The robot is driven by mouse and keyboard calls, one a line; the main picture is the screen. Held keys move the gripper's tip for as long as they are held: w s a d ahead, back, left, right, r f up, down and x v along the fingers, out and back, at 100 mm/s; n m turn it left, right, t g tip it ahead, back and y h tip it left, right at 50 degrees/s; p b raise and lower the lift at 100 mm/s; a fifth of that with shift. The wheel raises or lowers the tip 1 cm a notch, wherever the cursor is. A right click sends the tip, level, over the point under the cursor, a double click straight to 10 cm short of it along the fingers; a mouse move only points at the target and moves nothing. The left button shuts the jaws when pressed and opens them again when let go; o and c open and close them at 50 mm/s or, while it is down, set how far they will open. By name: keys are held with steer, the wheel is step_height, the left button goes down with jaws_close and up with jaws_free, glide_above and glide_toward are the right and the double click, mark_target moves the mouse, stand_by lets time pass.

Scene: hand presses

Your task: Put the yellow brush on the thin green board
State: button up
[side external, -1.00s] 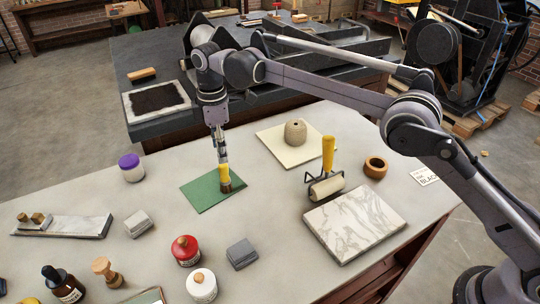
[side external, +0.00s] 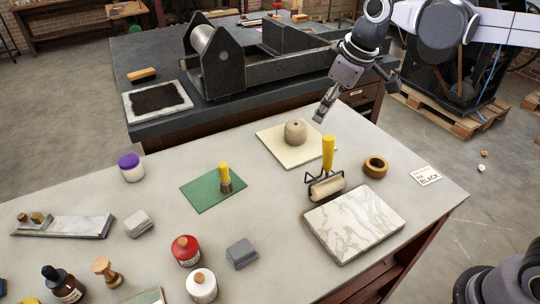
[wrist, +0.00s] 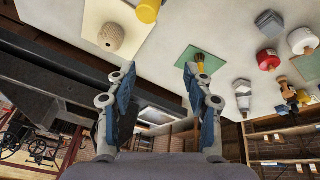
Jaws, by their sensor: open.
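The yellow brush (side external: 225,177) stands upright on the thin green board (side external: 203,193), bristles down, right of the board's middle. In the wrist view the brush (wrist: 200,66) and the green board (wrist: 188,61) show small, beyond my fingertips. My gripper (side external: 322,113) is up and to the right of the board, above the back edge of the table, apart from the brush. In the wrist view my gripper (wrist: 160,72) has its two fingers spread wide with nothing between them.
A cream board (side external: 272,150) with a beige ball-shaped object (side external: 295,132) lies below my gripper. A roller with a yellow handle (side external: 328,155), a wooden ring (side external: 375,167) and a marbled slab (side external: 354,222) are at the right. A purple-lidded jar (side external: 131,168) stands left of the green board.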

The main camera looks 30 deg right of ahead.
steer(key=s+d+f+m+t, duration=0.1)
steer(key=s+d+f+m, duration=0.2)
steer(key=s, duration=0.5)
steer(key=s+d+f+m+t, duration=0.2)
steer(key=s+d+f+m, duration=0.1)
steer(key=s+d+f, duration=0.2)
steer(key=s, duration=0.2)
steer(key=shift+s+d+f+m+h, duration=0.25)
steer(key=shift+s+m+h, duration=0.05)
steer(key=shift+s+h, duration=0.1)
